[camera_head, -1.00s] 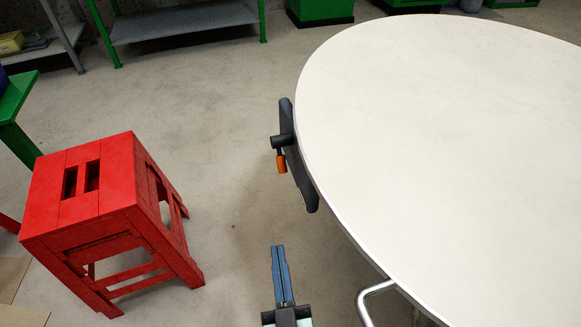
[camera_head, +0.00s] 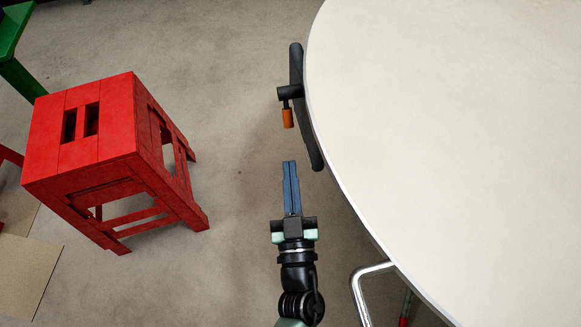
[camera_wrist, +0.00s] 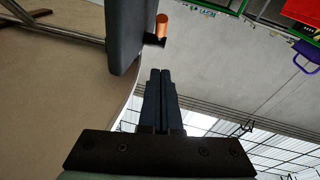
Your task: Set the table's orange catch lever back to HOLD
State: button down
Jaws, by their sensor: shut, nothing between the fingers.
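The orange catch lever (camera_head: 288,118) hangs from a short dark arm on a dark plate (camera_head: 307,140) at the left edge of the white round table (camera_head: 450,130). The orange lever also shows in the wrist view (camera_wrist: 163,24), beside the dark plate (camera_wrist: 124,35). My gripper (camera_head: 289,164) is shut and empty, its blue fingers together. In the head view it is just below the lever in the picture, with a gap between them. In the wrist view the fingertips (camera_wrist: 159,72) point toward the lever, apart from it. I cannot read any HOLD mark.
A red stool (camera_head: 110,150) stands on the floor to the left. A chrome table leg (camera_head: 366,285) shows under the table at lower right. Brown sheets (camera_head: 30,260) lie on the floor at lower left. The floor between stool and table is clear.

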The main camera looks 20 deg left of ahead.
jog(key=b, duration=0.2)
send_near(286, 115)
notch_tip(286, 115, up, 3)
jog(key=w+a, duration=0.1)
jog(key=w, duration=0.1)
jog(key=shift+w+a+f+b, duration=0.25)
jog(key=shift+w+f+b, duration=0.05)
jog(key=shift+w+b, duration=0.25)
jog(key=shift+w+a+f+b, duration=0.2)
jog(key=shift+w+f+b, duration=0.05)
jog(key=shift+w+b, duration=0.3)
jog(key=shift+w+a+f+b, duration=0.25)
jog(key=shift+w+f+b, duration=0.05)
jog(key=shift+w+b, duration=0.2)
jog(key=shift+f, duration=0.15)
jog(key=shift+f+b, duration=0.15)
jog(key=shift+b, duration=0.4)
jog(key=shift+a+t+b, duration=0.1)
jog(key=shift+t+b, duration=0.2)
